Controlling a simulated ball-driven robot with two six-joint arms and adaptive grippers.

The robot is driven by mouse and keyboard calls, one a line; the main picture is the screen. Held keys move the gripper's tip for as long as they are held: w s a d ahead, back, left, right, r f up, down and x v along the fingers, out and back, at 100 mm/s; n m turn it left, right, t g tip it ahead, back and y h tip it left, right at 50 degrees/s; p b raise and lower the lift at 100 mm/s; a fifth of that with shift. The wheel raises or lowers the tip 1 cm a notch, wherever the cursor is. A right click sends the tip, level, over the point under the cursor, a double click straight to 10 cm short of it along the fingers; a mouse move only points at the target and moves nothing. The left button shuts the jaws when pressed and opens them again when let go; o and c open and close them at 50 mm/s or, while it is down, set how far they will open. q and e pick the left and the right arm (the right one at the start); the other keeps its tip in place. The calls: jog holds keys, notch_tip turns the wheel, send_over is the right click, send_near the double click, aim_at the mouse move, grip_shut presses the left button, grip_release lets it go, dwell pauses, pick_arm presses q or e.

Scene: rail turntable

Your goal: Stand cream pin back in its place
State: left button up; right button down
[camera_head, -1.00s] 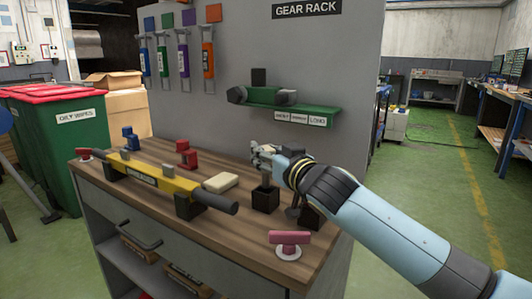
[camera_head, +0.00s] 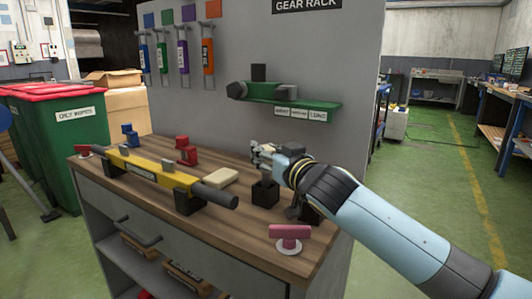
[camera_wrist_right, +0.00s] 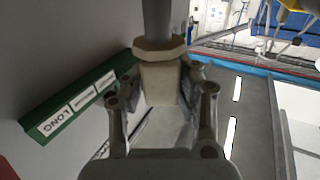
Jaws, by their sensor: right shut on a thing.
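My right gripper (camera_head: 264,156) is shut on the cream pin above the wooden bench top. In the right wrist view the cream pin's body (camera_wrist_right: 159,85) sits between the two fingers, with a cream collar (camera_wrist_right: 158,48) and a grey shaft (camera_wrist_right: 157,18) beyond them. In the head view my fingers mostly hide the pin. A grey shaft shows below them, over a small black block (camera_head: 265,194) on the bench. I cannot tell whether its tip is inside the block. My left gripper is not in view.
A yellow bar tool (camera_head: 150,174) lies across black supports, beside a cream block (camera_head: 222,178). Red (camera_head: 186,152), blue (camera_head: 130,135) and pink (camera_head: 289,236) pieces stand on the bench. A green shelf (camera_head: 310,107) is on the grey panel behind my gripper.

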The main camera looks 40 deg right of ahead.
jog(key=c, duration=0.9)
grip_release()
jog(key=shift+f, duration=0.15)
jog(key=shift+c, duration=0.2)
notch_tip(320, 180, up, 10)
jog(key=shift+r, duration=0.15)
